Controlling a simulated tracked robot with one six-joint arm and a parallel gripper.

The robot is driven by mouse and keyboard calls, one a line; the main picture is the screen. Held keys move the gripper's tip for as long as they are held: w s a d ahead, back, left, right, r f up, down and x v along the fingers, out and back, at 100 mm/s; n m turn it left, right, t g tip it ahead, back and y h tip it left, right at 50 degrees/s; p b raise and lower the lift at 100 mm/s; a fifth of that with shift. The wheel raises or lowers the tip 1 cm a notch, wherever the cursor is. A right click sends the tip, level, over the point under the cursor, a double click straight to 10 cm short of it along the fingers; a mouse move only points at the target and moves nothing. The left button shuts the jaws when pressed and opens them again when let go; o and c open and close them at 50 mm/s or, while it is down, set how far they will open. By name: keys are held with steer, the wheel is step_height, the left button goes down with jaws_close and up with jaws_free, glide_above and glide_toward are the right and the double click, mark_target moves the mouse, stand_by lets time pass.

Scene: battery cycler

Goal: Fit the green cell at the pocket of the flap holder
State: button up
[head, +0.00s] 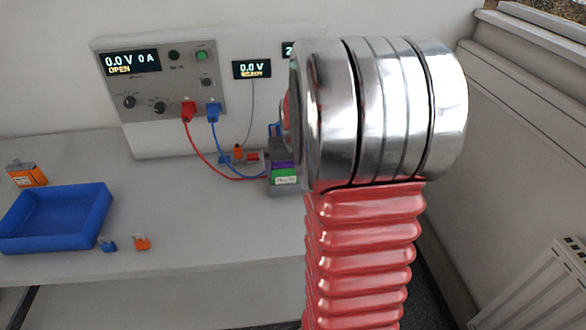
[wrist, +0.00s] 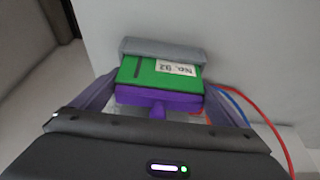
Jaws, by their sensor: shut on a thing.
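The green cell (wrist: 150,73) with a white "No. 92" label and a purple end shows in the wrist view, close in front of my gripper. My gripper (wrist: 155,100), with purple jaws, is shut on it. The far edge of the cell meets a grey block (wrist: 165,48), which looks like part of the flap holder; I cannot tell how deep the cell sits. In the head view the green cell (head: 286,180) is at the grey holder (head: 285,191), beside my arm. My arm hides most of the holder there.
A power supply (head: 160,78) reads 0.0 V, 0 A, OPEN. Red and blue leads run from it toward the holder. A blue tray (head: 55,220), an orange cell (head: 27,174) and small blue (head: 107,244) and orange (head: 141,243) clips are at the left. The front middle of the bench is clear.

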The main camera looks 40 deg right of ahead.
steer(key=o, duration=1.2)
steer(key=shift+o, duration=0.5)
steer(key=v, duration=1.4)
steer(key=shift+f, duration=0.15)
